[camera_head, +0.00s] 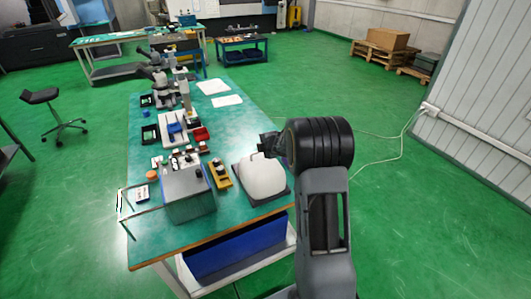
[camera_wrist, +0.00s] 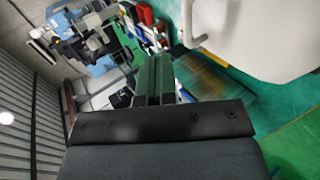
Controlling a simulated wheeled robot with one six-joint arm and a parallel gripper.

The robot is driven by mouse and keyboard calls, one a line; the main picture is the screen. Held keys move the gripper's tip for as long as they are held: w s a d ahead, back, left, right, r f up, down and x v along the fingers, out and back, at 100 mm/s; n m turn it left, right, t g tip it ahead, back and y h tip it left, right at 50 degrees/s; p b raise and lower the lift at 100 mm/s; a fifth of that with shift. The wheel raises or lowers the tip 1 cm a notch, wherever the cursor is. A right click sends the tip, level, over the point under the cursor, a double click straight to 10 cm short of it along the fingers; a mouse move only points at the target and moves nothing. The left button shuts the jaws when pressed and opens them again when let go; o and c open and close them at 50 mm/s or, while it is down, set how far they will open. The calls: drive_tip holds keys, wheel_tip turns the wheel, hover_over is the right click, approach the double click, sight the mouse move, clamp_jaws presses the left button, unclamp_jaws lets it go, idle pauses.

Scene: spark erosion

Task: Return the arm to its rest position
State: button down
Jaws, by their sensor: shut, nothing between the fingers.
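My arm rises at the right of the head view, its black wrist beside the front right edge of the green-topped workbench (camera_head: 228,105). My gripper (camera_head: 268,143) points left, next to the white rounded cover (camera_head: 262,176) on its dark base. It cannot be told from the head view whether they touch. In the wrist view my gripper (camera_wrist: 154,60) shows as two dark green fingers close together, with nothing between them. The white cover (camera_wrist: 265,35) fills the upper right there, apart from the fingers.
The bench holds a grey box (camera_head: 188,195), a yellow holder (camera_head: 220,174), a microscope (camera_head: 163,85) and several small bins. A blue drawer unit (camera_head: 235,255) is under the bench. Green floor (camera_head: 440,220) is open to the right, with a pale cable (camera_head: 400,148) lying across it.

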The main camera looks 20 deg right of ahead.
drive_tip(key=s+r+p, duration=0.2)
drive_tip(key=s+r, duration=0.2)
drive_tip(key=r, duration=0.2)
drive_tip(key=s+d+f+m+g+h, duration=0.1)
drive_tip(key=s+d+m+g+h, duration=0.4)
drive_tip(key=s+m, duration=0.6)
drive_tip(key=s+a+r+m+y, duration=0.2)
drive_tip(key=s+a+r+m, duration=0.1)
drive_tip(key=s+a, duration=0.6)
drive_tip(key=s+a+r+m+g+y, duration=0.1)
drive_tip(key=s+a+r+m, duration=0.3)
drive_tip(key=s+a, duration=0.6)
drive_tip(key=shift+r+m+y, duration=0.3)
drive_tip(key=shift+r+y, duration=0.2)
drive_tip(key=shift+y, duration=0.2)
